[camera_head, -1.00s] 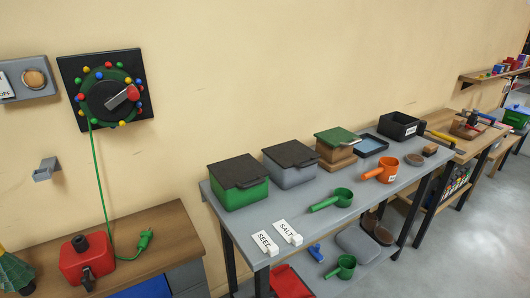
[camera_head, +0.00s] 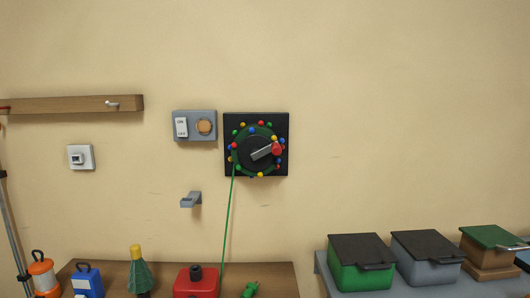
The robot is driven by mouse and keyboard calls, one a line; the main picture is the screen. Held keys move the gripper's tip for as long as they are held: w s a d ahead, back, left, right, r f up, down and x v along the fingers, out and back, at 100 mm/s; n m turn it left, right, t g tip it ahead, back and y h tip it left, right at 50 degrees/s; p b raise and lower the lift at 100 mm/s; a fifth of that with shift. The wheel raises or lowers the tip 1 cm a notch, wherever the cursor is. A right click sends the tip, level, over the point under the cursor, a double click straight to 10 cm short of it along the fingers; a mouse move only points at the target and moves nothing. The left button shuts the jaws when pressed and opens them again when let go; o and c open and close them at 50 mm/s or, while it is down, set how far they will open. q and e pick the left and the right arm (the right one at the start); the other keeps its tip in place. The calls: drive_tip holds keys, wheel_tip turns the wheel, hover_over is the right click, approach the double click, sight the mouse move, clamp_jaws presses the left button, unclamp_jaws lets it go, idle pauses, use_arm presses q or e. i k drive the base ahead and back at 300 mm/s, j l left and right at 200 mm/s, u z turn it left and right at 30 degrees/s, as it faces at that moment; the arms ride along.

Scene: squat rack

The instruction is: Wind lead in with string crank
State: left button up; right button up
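The string crank (camera_head: 257,148) is mounted on a black square panel on the wall, right of centre-left. Its grey handle ends in a red knob (camera_head: 277,149), which points right. Coloured bulbs ring the drum. A green lead (camera_head: 228,215) hangs down from the drum's left side to the wooden bench. A green plug (camera_head: 250,289) lies at the bench beside a red box (camera_head: 197,282). Neither of my grippers is in view.
A grey switch box (camera_head: 194,126) and a grey hook (camera_head: 191,200) are on the wall left of the crank. A lantern, blue box and small tree stand on the wooden bench (camera_head: 118,271). Lidded bins (camera_head: 360,262) stand on the right table.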

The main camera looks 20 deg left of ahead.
sight(274, 148)
drive_tip(key=l+u, duration=0.2)
drive_tip(key=u, duration=0.15)
drive_tip(key=l+u, duration=0.15)
drive_tip(key=u, duration=0.25)
drive_tip(key=k, duration=0.05)
